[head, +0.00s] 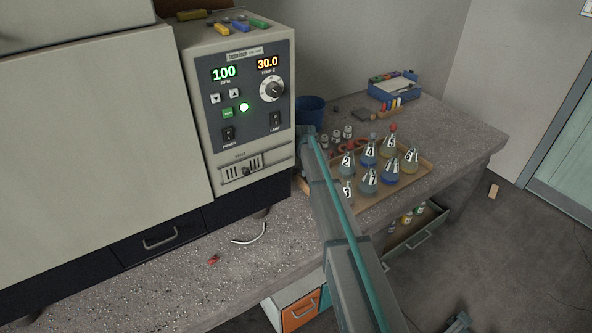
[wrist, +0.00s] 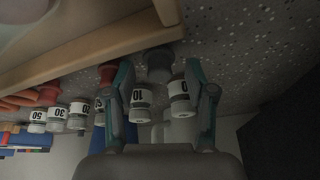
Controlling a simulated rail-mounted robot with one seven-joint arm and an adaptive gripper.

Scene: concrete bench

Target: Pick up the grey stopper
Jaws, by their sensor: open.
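A dark grey stopper (wrist: 160,63) stands on the speckled bench in the wrist view. My gripper (wrist: 158,72) is open, with one teal-edged finger on each side of the stopper's line. I cannot tell whether either finger touches it. A white-capped bottle marked 10 (wrist: 141,98) and another white-capped bottle (wrist: 179,98) show between or close beside the fingers. In the head view my arm reaches over the bench towards the small bottles, and it hides the grey stopper and my fingertips.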

